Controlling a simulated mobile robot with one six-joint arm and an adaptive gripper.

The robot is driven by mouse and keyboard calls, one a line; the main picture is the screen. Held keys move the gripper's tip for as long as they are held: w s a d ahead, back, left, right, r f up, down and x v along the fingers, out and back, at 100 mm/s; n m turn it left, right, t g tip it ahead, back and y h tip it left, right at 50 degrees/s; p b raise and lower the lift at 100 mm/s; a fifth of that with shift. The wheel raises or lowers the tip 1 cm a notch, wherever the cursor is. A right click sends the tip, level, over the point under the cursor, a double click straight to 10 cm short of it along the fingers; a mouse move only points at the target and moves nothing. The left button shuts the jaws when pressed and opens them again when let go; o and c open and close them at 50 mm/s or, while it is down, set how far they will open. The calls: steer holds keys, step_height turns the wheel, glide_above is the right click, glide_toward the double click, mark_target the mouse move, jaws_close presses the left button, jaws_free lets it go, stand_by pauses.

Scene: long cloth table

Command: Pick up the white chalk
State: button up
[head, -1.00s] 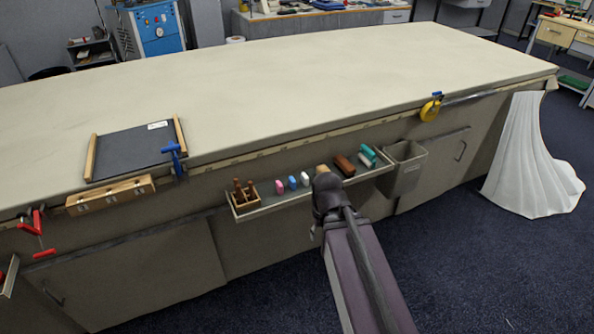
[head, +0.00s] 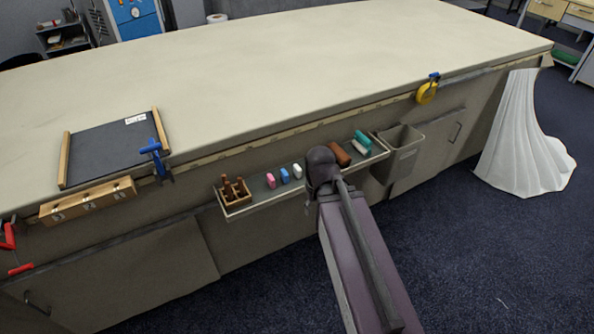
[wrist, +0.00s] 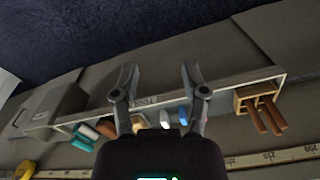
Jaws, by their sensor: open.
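The white chalk (head: 297,171) lies in the narrow tray (head: 252,205) on the table's front side, just right of a blue piece (head: 284,175) and a pink piece (head: 271,180). In the wrist view the white chalk (wrist: 165,119) shows between the bases of my fingers, beside the blue piece (wrist: 183,115). My gripper (wrist: 159,72) is open and empty, its fingers spread over the tray area. In the head view my arm's end hides the fingers and part of the tray right of the white chalk.
A brown block (head: 340,154) and teal pieces (head: 362,143) lie farther right in the tray. A wooden holder (head: 235,192) stands at its left end. A grey bin (head: 400,150) hangs to the right. A blue clamp (head: 155,158) grips the table edge.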

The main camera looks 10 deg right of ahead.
steer(key=shift+o, duration=0.6)
steer(key=shift+d, duration=0.1)
steer(key=r+n+p, duration=0.1)
steer(key=n, duration=0.2)
glide_above(297, 167)
steer(key=shift+w+d, duration=0.1)
steer(key=shift+d, duration=0.2)
step_height(297, 167, down, 8)
steer(key=b, duration=0.8)
steer(key=shift+f, duration=0.25)
steer(key=shift+f+b, duration=0.1)
steer(key=shift+b, duration=0.25)
steer(key=shift+a+f+b, duration=0.2)
steer(key=shift+f+b, duration=2.3)
steer(key=shift+f, duration=0.05)
